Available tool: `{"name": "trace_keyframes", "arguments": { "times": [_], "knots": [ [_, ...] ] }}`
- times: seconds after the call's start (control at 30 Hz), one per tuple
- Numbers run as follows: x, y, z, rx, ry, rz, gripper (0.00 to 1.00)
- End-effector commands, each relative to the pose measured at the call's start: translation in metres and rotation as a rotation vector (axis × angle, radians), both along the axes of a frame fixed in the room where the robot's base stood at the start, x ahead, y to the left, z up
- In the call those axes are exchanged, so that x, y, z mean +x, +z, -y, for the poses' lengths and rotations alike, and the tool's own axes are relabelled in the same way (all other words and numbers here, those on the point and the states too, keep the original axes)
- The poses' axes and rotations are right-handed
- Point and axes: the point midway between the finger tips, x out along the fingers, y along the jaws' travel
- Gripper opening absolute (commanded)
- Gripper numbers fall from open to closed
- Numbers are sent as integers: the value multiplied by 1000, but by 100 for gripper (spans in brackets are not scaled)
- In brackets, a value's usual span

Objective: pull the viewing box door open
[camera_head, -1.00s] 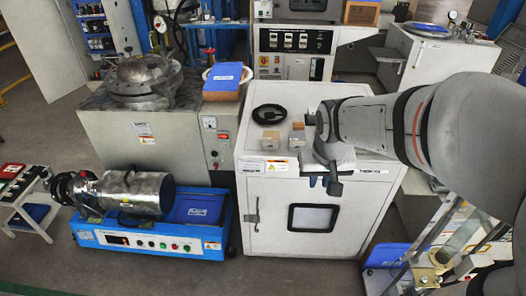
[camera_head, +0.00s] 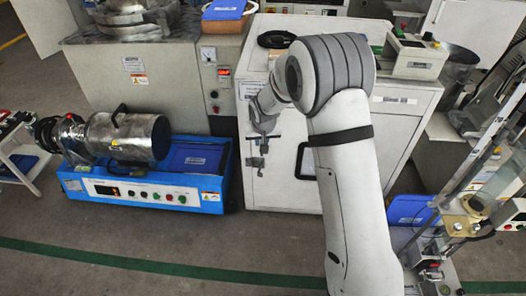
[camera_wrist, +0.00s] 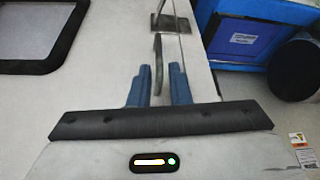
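The viewing box (camera_head: 285,180) is a white cabinet whose front door has a dark-framed window. My arm hides much of the door in the head view. In the wrist view the door (camera_wrist: 95,75) fills the left, with part of its window (camera_wrist: 40,35) at the top left. The grey upright door handle (camera_wrist: 158,50) is close ahead, near the door's edge seam. My gripper (camera_wrist: 161,72) has its two blue fingers apart, with the handle in line with the gap between them. In the head view my gripper (camera_head: 262,143) is at the handle side of the door, which looks shut.
A blue machine (camera_head: 150,190) with a metal drum (camera_head: 125,137) stands on the floor left of the box. A metal frame (camera_head: 470,190) stands at the right. A device (camera_head: 415,57) sits on the box top. The floor in front is clear.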

Motion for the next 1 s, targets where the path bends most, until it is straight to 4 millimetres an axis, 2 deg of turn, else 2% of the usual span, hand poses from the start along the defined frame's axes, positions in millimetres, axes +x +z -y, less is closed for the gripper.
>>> {"name": "trace_keyframes", "arguments": {
  "times": [0.03,0.1,0.33,0.7,0.9,1.0],
  "knots": [
    [3,-13,0,-1,0,-2,17],
    [8,-24,-1,-1,0,-3,17],
    [19,-48,-2,-1,0,-1,17],
    [22,-53,-2,-1,-1,-1,17],
    [21,-52,-2,-1,-1,-1,1],
    [21,-52,-2,-1,-1,-1,0]
  ]
}}
